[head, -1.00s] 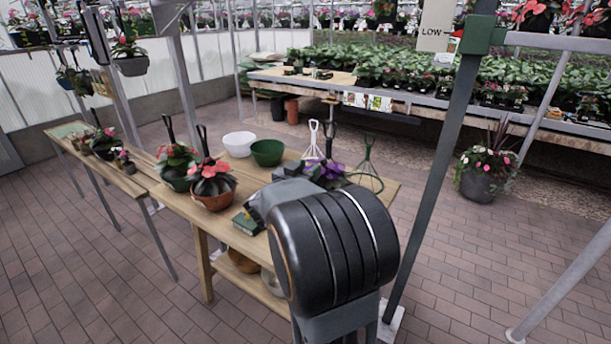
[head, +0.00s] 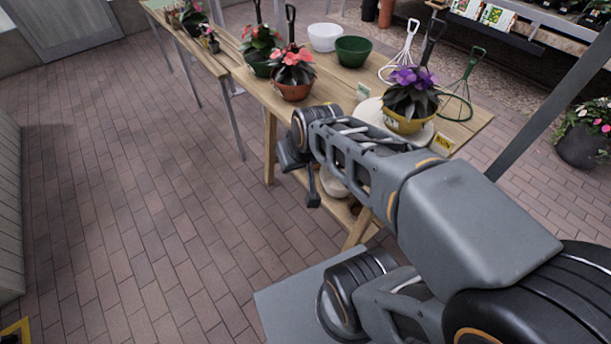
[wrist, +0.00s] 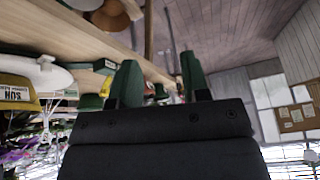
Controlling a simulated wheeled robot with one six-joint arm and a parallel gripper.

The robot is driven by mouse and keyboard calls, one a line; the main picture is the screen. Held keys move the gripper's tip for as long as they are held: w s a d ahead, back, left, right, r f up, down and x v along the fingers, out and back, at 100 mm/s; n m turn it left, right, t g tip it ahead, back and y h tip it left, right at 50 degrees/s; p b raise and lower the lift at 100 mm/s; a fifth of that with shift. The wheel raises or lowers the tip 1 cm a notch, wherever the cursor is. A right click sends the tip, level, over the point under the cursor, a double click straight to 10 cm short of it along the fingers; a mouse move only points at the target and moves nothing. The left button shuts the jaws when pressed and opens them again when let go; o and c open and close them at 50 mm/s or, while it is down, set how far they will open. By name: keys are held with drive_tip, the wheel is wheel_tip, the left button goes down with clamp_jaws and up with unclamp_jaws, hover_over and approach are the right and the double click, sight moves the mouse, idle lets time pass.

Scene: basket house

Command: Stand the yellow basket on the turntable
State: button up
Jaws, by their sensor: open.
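The yellow basket (head: 405,122) holds purple flowers and has a tall dark handle. It appears to stand upright on the white round turntable (head: 368,110) at the right part of the wooden table. In the wrist view, the yellow basket (wrist: 17,92) and the white turntable (wrist: 40,70) show at the left edge, with the picture turned over. My gripper (head: 308,188) is in front of the table's near edge, low and to the left of the basket, apart from it. In the wrist view, its green fingers (wrist: 157,84) are spread with nothing held between them.
A red-flowered orange basket (head: 292,91) and a green basket (head: 258,66) stand left on the table. White (head: 325,37) and green (head: 353,51) bowls are behind. White and green wire stands flank the turntable's back. A post rises at right. The brick floor at left is clear.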

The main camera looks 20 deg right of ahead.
drive_tip(key=s, duration=0.1)
drive_tip(key=s+g, duration=0.1)
drive_tip(key=s, duration=0.1)
drive_tip(key=s+f+g, duration=0.1)
drive_tip(key=shift+s+d+h, duration=0.2)
drive_tip(key=shift+d+h, duration=0.05)
drive_tip(key=shift+h, duration=0.15)
